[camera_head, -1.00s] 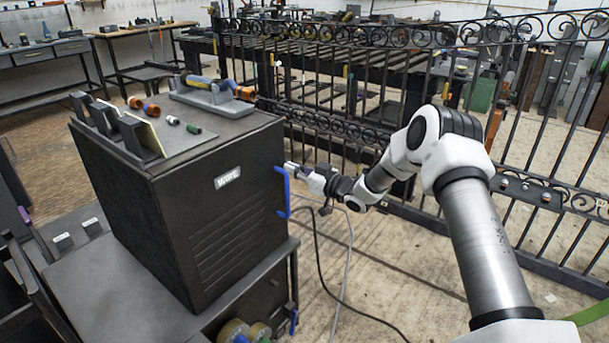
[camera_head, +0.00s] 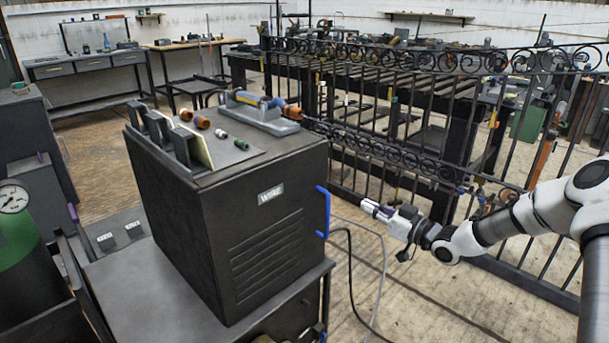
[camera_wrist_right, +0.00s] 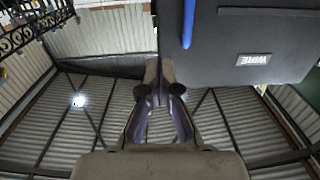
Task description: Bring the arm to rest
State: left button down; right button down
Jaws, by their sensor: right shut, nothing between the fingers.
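My right gripper (camera_head: 369,206) is in front of the gate, to the right of the black wire cabinet, and points left toward its blue handle. It is shut and empty, with a visible gap between it and the handle (camera_head: 323,212). In the right wrist view the fingers (camera_wrist_right: 160,92) are together with nothing between them. The cabinet hangs upside down at the top of that view, its blue handle (camera_wrist_right: 188,22) beside the fingertips. My right arm (camera_head: 510,218) comes in from the right edge. My left gripper is not in view.
The black cabinet (camera_head: 265,235) stands on a dark cart, with orange spools and a grey tool (camera_head: 252,110) on top. The scroll gate (camera_head: 440,140) runs behind my arm. Cables (camera_head: 350,280) hang near the cabinet. A green cylinder (camera_head: 20,235) stands at left. Floor is clear at front right.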

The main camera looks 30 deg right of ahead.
jog(key=s+a+f+g, duration=0.5)
jog(key=s+a+f, duration=0.1)
jog(key=a+f, duration=0.55)
jog(key=s+a+f+g, duration=0.5)
jog(key=s+a+f, duration=0.1)
jog(key=a+f, duration=0.6)
jog(key=s+a+f+m+g+h, duration=0.1)
jog(key=s+a+f+g, duration=0.15)
jog(key=s+f, duration=0.55)
jog(key=s+d+m+g+h, duration=0.2)
jog(key=s+h, duration=0.1)
jog(key=s, duration=0.5)
jog(key=s+d+m+g+h, duration=0.2)
jog(key=s+d+g, duration=0.1)
jog(key=s, duration=0.6)
notch_tip(320, 180, up, 14)
jog(key=p, duration=1.3)
jog(key=shift+w+a+f+n, duration=0.25)
jog(key=shift+w+a+n, duration=0.05)
